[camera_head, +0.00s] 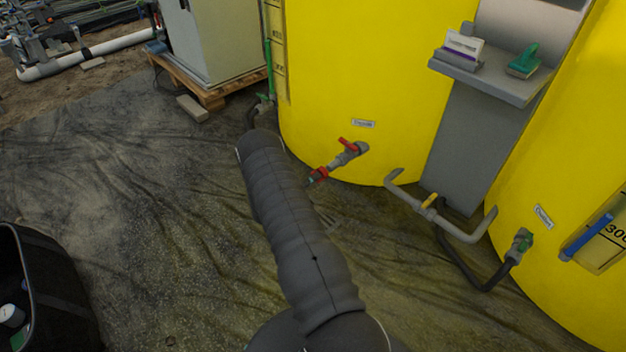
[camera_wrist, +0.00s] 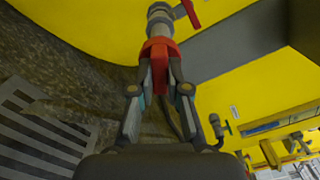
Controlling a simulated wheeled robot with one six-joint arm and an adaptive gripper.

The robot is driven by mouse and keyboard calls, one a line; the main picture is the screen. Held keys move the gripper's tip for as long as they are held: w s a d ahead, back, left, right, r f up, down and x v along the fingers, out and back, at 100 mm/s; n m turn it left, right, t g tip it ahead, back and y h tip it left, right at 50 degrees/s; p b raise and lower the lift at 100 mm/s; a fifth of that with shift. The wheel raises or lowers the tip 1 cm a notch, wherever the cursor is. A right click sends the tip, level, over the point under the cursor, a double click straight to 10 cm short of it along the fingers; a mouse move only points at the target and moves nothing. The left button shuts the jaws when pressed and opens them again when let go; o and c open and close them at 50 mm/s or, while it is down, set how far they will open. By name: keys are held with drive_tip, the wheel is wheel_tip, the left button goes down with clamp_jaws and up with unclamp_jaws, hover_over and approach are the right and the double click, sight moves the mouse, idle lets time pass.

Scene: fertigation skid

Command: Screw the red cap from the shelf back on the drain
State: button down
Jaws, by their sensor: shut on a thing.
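The red cap (camera_wrist: 158,46) is between the fingertips of my gripper (camera_wrist: 160,66), which is shut on it. The cap sits in line with the drain's grey outlet (camera_wrist: 160,22) and appears to meet its open end; I cannot tell how far it is threaded. In the head view the red cap (camera_head: 318,174) shows at the lower end of the drain valve (camera_head: 345,156) on the yellow tank. The valve has a red handle (camera_head: 348,144). My arm hides most of the gripper there. The grey shelf (camera_head: 515,91) has no red cap on it.
A grey pipe with a yellow valve (camera_head: 428,202) runs low between the tanks. A floor grate (camera_wrist: 40,135) lies left of my gripper. A black bin (camera_head: 50,290) stands at left.

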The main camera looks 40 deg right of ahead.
drive_tip(key=shift+d+b, duration=0.35)
drive_tip(key=shift+d, duration=0.2)
idle(0.6)
drive_tip(key=shift+w+d+b, duration=0.1)
drive_tip(key=shift+d+b, duration=0.5)
drive_tip(key=shift+b, duration=0.6)
idle(1.6)
idle(0.4)
